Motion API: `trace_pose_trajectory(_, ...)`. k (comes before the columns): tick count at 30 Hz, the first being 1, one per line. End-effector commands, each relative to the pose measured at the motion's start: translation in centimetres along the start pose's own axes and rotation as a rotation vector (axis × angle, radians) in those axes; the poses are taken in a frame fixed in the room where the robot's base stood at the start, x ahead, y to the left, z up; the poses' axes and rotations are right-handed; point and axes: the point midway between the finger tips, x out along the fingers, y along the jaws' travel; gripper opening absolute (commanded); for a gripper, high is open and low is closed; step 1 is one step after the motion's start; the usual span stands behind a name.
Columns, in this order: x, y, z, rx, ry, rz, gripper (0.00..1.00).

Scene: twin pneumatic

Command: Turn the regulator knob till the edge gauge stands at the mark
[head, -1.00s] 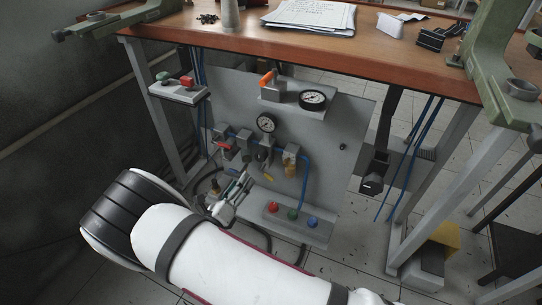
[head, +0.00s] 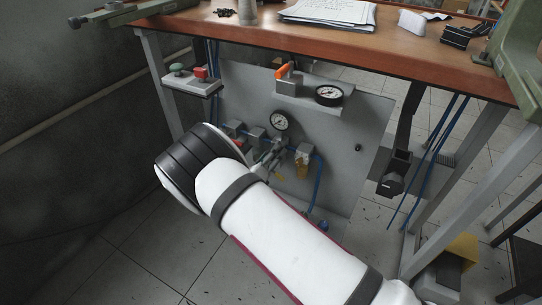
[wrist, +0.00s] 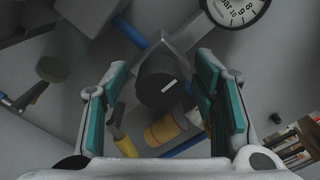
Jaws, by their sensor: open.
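The regulator knob (wrist: 157,82) is dark and round with a white pointer line, in the middle of the wrist view. My gripper (wrist: 161,73) is open, its teal-padded fingers on either side of the knob, with gaps showing; I cannot tell their depth relative to it. In the head view my gripper (head: 264,165) is at the row of air units, and my arm hides much of it. One round gauge (head: 280,121) stands above that row and shows partly in the wrist view (wrist: 236,10). Another gauge (head: 328,95) is on the ledge edge. Their needles are too small to read.
The grey panel (head: 345,170) hangs under the wooden bench (head: 400,52). An orange lever (head: 282,72) is on the ledge. A yellow part (wrist: 163,129) and blue tubing (wrist: 183,145) lie close to my fingers. A red button (head: 201,73) is at left.

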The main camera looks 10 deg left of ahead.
Motion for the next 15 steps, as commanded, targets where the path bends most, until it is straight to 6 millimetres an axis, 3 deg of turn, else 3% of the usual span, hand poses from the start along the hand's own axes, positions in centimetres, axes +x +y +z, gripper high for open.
trace_pose_trajectory(6, 0.03, -0.01, 0.02, 0.000, 0.000, 0.000, 0.54)
trace_pose_trajectory(13, 0.01, 0.00, 0.01, 0.000, 0.000, 0.000, 0.05)
trace_pose_trajectory(15, 0.01, 0.00, 0.00, 0.000, 0.000, 0.000, 0.05)
